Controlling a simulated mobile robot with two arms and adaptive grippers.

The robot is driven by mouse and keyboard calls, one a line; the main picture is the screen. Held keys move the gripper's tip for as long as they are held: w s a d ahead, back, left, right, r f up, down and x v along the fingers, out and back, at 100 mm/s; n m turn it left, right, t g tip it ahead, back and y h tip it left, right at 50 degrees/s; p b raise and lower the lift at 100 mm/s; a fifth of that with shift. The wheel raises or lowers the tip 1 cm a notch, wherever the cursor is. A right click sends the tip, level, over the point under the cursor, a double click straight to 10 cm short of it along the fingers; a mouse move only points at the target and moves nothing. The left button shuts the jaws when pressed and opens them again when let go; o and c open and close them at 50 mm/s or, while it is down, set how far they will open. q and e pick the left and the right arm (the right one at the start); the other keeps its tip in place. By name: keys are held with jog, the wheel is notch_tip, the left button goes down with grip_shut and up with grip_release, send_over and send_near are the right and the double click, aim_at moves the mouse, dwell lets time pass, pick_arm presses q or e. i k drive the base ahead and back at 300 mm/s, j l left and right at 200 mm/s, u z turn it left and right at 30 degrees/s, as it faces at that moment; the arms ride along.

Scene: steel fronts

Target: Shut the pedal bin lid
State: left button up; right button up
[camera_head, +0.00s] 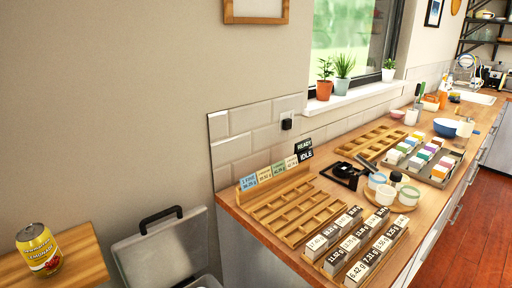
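The pedal bin's grey lid (165,252) shows at the bottom of the head view, between a small wooden surface and the counter. It stands raised and tilted back toward the wall. A black handle (160,215) is at its top edge. The bin body is mostly cut off by the bottom edge of the picture; only a small part shows below the lid. Neither my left gripper nor my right gripper is in view.
The wooden counter (232,207) to the right holds a slotted wooden rack (290,208), labelled blocks (352,245) and several jars. The wall is close behind the lid.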

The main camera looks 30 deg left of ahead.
aim_at(163, 255)
jog(key=u, duration=1.6)
